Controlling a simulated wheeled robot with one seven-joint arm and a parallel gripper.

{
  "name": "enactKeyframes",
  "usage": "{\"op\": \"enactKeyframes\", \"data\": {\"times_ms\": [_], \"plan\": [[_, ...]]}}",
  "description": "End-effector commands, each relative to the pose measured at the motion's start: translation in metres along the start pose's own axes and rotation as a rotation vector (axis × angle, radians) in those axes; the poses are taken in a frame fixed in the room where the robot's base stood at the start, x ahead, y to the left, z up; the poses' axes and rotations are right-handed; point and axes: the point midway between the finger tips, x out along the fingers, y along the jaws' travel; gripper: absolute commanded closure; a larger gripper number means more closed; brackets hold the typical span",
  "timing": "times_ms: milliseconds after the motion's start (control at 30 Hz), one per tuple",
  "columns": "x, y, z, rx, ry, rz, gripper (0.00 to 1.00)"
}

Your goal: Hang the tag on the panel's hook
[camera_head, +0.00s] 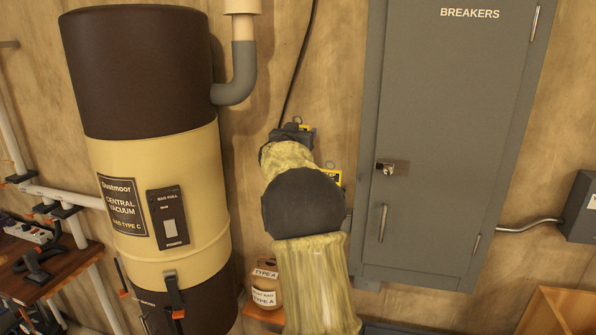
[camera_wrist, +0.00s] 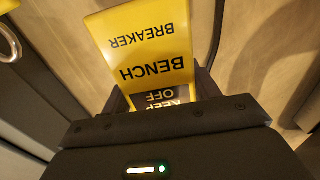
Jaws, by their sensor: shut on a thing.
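The grey panel (camera_head: 450,110) marked "BREAKERS" is closed, right of my arm. A small metal fitting (camera_head: 389,168) sticks out at its left edge; I cannot clearly make out a hook shape.
A large vacuum canister (camera_head: 160,180) stands left of my arm. A jug (camera_head: 266,285) labelled "TYPE A" stands low beside the arm. A vertical handle (camera_head: 382,223) is on the panel door. A grey box (camera_head: 580,207) is at far right.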

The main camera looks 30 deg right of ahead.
Motion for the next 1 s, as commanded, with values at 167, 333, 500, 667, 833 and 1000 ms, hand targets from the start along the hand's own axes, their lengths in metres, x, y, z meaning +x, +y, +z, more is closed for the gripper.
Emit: {"op": "enactKeyframes", "data": {"times_ms": [167,333,500,667,833,1000], "plan": [[0.000,0.000,0.022,0.000,0.001,0.000,0.64],[0.000,0.000,0.021,0.000,0.001,0.000,0.64],[0.001,0.003,0.021,0.000,0.001,0.004,0.64],[0.002,0.004,0.032,-0.001,-0.002,0.007,0.64],[0.002,0.004,0.060,-0.002,-0.004,0.006,0.64],[0.000,0.001,0.071,0.000,0.000,0.001,0.64]]}}
